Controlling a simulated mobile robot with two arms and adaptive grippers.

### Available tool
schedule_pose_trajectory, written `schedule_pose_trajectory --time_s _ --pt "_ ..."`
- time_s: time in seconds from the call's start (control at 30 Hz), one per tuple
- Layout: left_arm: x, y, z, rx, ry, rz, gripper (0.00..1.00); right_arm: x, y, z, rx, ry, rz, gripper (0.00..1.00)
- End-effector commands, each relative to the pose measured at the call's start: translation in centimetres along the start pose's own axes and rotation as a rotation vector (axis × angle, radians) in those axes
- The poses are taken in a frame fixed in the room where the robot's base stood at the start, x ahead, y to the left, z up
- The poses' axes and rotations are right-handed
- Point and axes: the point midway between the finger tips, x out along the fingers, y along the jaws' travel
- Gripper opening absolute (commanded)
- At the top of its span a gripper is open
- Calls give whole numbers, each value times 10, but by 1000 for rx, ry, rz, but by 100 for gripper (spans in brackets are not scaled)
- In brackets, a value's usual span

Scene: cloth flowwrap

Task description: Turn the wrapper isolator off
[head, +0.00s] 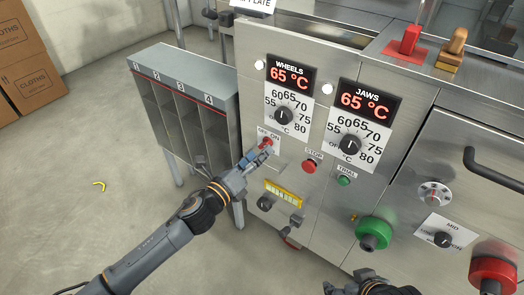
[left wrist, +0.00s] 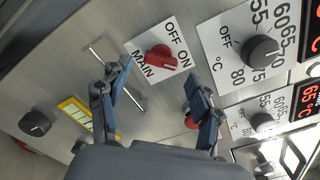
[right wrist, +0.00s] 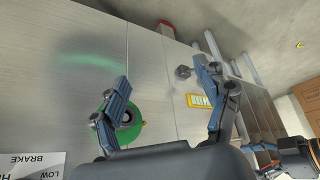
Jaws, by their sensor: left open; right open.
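The isolator is a red rotary knob (left wrist: 162,58) on a white plate marked OFF, ON and MAIN, on the steel panel. In the left wrist view its long handle appears to point toward ON. In the head view the red knob (head: 266,142) is partly hidden by my left gripper (head: 258,153). That gripper is open, with its fingers (left wrist: 158,72) apart just in front of the panel, one to each side of the knob; I cannot tell whether they touch it. My right gripper (head: 356,284) is open and empty at the bottom of the head view, near the green knob (head: 374,233).
WHEELS (head: 283,115) and JAWS (head: 350,145) dials sit above, their displays reading 65 °C. A red STOP button (head: 309,166) and green TRIAL button (head: 344,181) are right of the isolator. A bar handle (left wrist: 118,78) and yellow-framed plate (head: 283,193) are close by. A grey numbered rack (head: 181,88) stands left.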

Motion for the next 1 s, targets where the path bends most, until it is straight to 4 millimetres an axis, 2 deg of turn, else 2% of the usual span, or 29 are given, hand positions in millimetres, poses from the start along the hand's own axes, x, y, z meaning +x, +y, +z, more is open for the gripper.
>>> schedule_pose_trajectory --time_s 0.1,0.2,0.57,0.83,1.0 --pt "17 0 0 1 -1 -1 64 3 -2 -13 -2 62 -4 74" --pt "24 1 0 0 0 0 64 4 -3 -20 -3 94 -5 74" --pt "28 0 0 0 0 1 64 4 -3 -25 -3 114 -6 74" --pt "28 0 0 0 0 1 10 4 -3 -25 -3 114 -6 74" --pt "28 0 0 -5 0 1 10 3 -3 -24 -3 112 -6 74"
